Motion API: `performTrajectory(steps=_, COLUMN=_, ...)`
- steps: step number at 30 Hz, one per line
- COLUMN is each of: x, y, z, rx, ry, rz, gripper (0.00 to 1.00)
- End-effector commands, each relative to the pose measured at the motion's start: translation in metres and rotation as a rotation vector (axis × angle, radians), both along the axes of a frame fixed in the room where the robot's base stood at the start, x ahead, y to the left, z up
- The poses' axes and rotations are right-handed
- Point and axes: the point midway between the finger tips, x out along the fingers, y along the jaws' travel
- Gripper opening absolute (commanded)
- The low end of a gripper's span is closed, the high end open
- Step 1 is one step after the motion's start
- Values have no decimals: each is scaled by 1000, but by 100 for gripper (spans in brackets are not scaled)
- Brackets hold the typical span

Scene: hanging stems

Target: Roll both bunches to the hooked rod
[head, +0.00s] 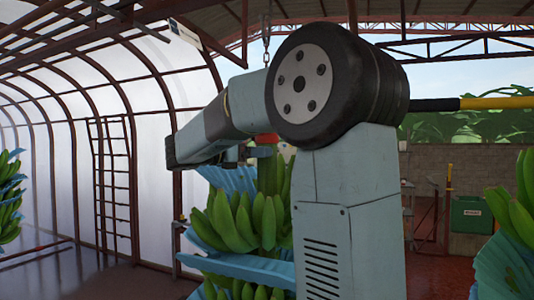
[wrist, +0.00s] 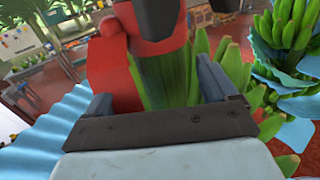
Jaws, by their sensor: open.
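A green banana bunch (head: 240,215) with blue sheets hangs behind my arm in the head view, partly hidden by it. My gripper (head: 262,152) is at the top of this bunch, near a small red part (head: 267,138). In the wrist view, my gripper (wrist: 156,88) is open, its two grey fingers on either side of a green stem or fruit (wrist: 165,80). I cannot tell whether they touch it. A red block (wrist: 112,72) stands beside the left finger. A second bunch (head: 516,205) hangs at the right edge, also in the wrist view (wrist: 290,40). I cannot make out the hooked rod for certain.
Another bunch (head: 10,195) hangs at the far left edge. A black and yellow bar (head: 495,102) runs at upper right. A ladder (head: 110,180) stands against the curved wall. A green bin (head: 471,214) is at the back right.

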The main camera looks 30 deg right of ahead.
Motion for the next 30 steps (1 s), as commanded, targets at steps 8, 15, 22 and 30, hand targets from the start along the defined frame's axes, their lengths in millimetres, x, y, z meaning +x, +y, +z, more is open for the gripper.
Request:
performTrajectory(steps=8, x=2, y=-36, z=0, rx=-1, ry=0, rz=-2, gripper=86)
performTrajectory(steps=15, x=3, y=-45, z=0, rx=0, ry=0, rz=0, gripper=86)
performTrajectory(steps=22, x=3, y=-45, z=0, rx=-1, ry=0, rz=-1, gripper=84)
performTrajectory(steps=30, x=3, y=-45, z=0, rx=-1, ry=0, rz=0, gripper=58)
